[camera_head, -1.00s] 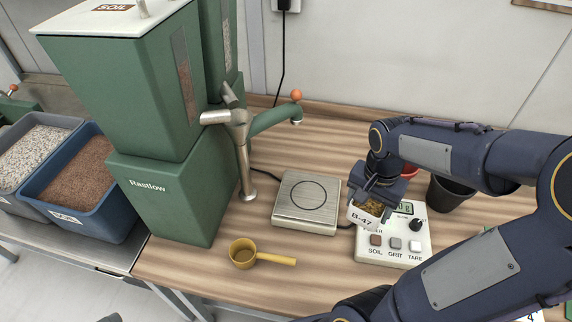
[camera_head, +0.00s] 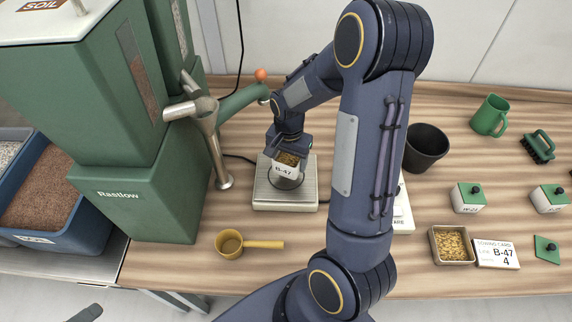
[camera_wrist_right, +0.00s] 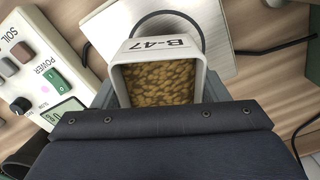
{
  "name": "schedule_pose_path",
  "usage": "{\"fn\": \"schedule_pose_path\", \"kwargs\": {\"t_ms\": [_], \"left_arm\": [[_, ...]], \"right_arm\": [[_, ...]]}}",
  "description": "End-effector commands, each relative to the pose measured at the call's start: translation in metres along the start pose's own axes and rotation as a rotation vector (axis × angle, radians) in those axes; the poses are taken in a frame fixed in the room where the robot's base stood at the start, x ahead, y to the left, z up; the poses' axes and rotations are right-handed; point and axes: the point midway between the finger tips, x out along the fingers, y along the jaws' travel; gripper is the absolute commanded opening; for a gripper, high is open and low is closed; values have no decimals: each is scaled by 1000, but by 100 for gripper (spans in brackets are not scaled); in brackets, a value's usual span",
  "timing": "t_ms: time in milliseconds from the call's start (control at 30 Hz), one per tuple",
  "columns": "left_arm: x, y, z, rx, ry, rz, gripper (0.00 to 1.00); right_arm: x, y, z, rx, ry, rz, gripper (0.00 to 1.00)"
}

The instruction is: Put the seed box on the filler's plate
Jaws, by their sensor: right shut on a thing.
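The seed box (camera_head: 284,170), white with a B-47 label and filled with brown seeds, is held in my right gripper (camera_head: 289,151). In the right wrist view the box (camera_wrist_right: 160,80) sits between the jaws, upright or nearly so. The filler's plate (camera_head: 268,204) is a square pale metal scale with a dark ring. It also shows behind the box in the right wrist view (camera_wrist_right: 222,60). The box is over the ring; I cannot tell whether it touches the plate. The green filler (camera_head: 140,200) marked Rastlow stands to the left.
The filler's spout (camera_head: 240,102) with an orange knob is close beside my right arm. A yellow scoop (camera_head: 232,244) lies in front. The control box (camera_wrist_right: 35,65) is partly hidden by my arm. A black pot (camera_head: 426,147), green mug (camera_head: 490,115) and seed tray (camera_head: 452,245) stand right.

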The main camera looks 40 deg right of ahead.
Motion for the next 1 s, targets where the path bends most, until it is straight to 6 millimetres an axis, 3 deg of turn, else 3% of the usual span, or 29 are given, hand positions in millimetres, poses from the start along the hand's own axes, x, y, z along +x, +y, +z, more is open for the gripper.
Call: {"fn": "schedule_pose_path", "kwargs": {"t_ms": [367, 800, 833, 1000], "left_arm": [[-2, 1, -1, 0, 0, 0, 100], [2, -1, 1, 0, 0, 0, 100], [1, -1, 1, 0, 0, 0, 100], [1, 0, 0, 0, 0, 0, 100]], "right_arm": [[39, -9, -2, 2, -2, 1, 41], [47, -9, -2, 1, 0, -2, 41], [46, -9, -2, 1, 0, -1, 70], [45, -9, -2, 1, 0, -1, 89]]}}
